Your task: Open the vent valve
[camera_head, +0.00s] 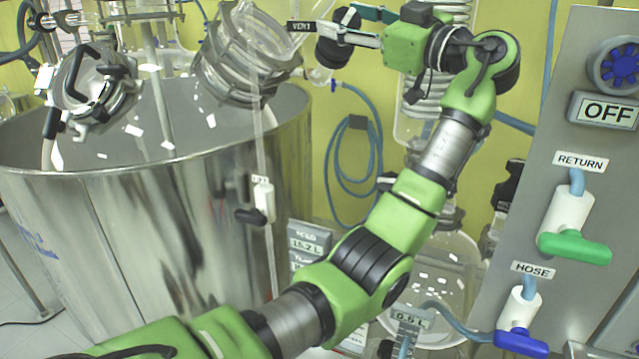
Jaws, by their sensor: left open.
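A black label reading VENT (301,27) is at the top centre, beside the glassware above the steel vessel. My left arm rises from the lower left, bends at the upper right and points its left gripper (339,32) leftward at the label. This gripper is open, its tips close to the right end of the label. Dark rounded parts (334,52) are at the tips; I cannot tell which belong to the valve handle and which to the gripper. Contact cannot be made out. My right gripper is not in view.
A large steel vessel (150,225) with glass necks (240,55) fills the left. A white valve (263,200) hangs on a tube before it. A grey panel (620,215) at the right bears a green RETURN handle (574,248) and a blue HOSE handle (521,343). Coiled glassware stands behind my arm.

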